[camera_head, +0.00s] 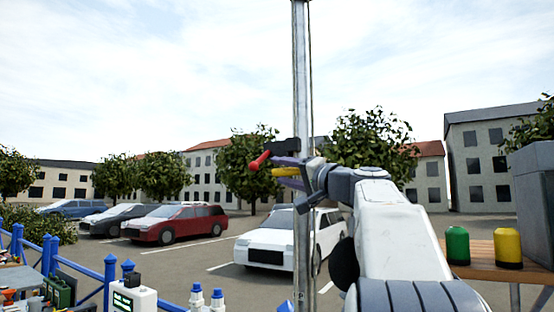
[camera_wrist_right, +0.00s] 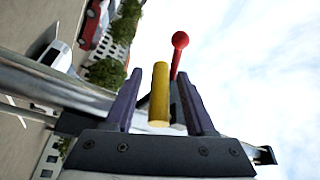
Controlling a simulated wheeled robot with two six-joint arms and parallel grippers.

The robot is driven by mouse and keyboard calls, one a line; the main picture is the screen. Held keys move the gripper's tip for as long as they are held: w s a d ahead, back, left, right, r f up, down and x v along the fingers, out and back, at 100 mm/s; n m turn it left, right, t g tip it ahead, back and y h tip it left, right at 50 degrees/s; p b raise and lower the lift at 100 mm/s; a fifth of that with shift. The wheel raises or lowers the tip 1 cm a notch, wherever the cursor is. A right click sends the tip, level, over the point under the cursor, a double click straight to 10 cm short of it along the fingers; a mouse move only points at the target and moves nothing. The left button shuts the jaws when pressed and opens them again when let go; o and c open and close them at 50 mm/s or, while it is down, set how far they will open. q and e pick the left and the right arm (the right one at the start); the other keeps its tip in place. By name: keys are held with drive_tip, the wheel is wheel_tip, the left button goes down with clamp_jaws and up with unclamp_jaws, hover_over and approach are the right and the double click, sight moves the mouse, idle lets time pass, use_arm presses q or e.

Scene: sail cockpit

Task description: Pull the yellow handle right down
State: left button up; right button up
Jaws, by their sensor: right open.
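The yellow handle (camera_head: 285,172) is a short rod by the tall metal mast in the head view. In the right wrist view the yellow handle (camera_wrist_right: 159,95) lies between the two purple fingers, with a gap on each side. My right gripper (camera_head: 281,171) is open around it; the right wrist view also shows the gripper (camera_wrist_right: 160,88). A red-knobbed lever (camera_head: 261,160) sits just above the yellow handle in the head view. My left gripper is in neither view.
The mast (camera_head: 301,90) stands upright beside my right wrist. Green (camera_head: 458,246) and yellow (camera_head: 507,249) containers stand on a wooden table at the right. A blue railing (camera_head: 109,282) and several small devices are at lower left. Parked cars and buildings are behind.

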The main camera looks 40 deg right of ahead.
drive_tip(key=shift+p+x, duration=0.35)
drive_tip(key=shift+x, duration=0.7)
clamp_jaws()
idle(0.7)
